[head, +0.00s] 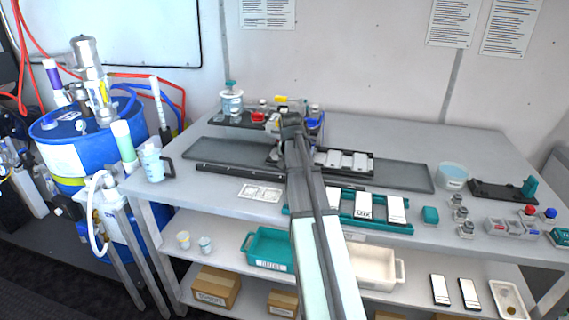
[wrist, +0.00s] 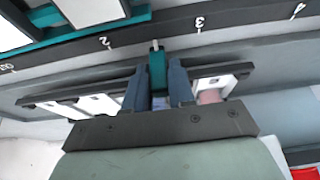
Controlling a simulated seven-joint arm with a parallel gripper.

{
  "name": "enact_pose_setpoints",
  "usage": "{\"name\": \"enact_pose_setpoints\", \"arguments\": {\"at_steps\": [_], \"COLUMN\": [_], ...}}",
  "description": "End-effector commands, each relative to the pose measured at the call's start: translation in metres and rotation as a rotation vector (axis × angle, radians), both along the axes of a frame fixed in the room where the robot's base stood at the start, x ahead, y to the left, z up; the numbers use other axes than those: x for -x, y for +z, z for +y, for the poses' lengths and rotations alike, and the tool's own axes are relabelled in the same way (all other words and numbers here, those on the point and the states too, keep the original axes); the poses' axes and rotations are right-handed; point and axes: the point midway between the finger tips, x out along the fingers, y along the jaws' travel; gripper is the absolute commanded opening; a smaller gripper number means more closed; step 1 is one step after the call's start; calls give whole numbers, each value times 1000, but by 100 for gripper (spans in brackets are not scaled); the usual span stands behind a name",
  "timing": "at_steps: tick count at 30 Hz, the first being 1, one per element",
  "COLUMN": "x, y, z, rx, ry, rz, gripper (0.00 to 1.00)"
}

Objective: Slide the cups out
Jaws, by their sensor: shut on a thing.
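My gripper (wrist: 158,88) is shut on a teal upright tab (wrist: 157,70) in the wrist view, one dark finger on each side of it. The tab stands in front of a dark numbered scale (wrist: 152,43). A pinkish round shape (wrist: 208,96) shows just right of the fingers; I cannot tell if it is a cup. In the head view my gripper (head: 287,122) is over the middle of the bench, and my own arm hides the tab and what is under it. Two small cups (head: 183,240) (head: 205,245) stand on the lower shelf at left.
A dark flat rail (head: 400,176) runs along the bench (head: 215,182). A teal rack (head: 375,224) with white slabs lies in front.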

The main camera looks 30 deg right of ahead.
Motion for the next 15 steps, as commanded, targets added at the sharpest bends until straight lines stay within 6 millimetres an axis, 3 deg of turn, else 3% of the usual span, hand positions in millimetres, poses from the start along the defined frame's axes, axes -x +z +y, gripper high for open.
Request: {"name": "enact_pose_setpoints", "arguments": {"at_steps": [3, 15], "x": [27, 100], "y": [-1, 0], "z": [-24, -98], "rx": [1, 1], "ry": [-6, -5], "rz": [1, 2], "gripper": [0, 0]}}
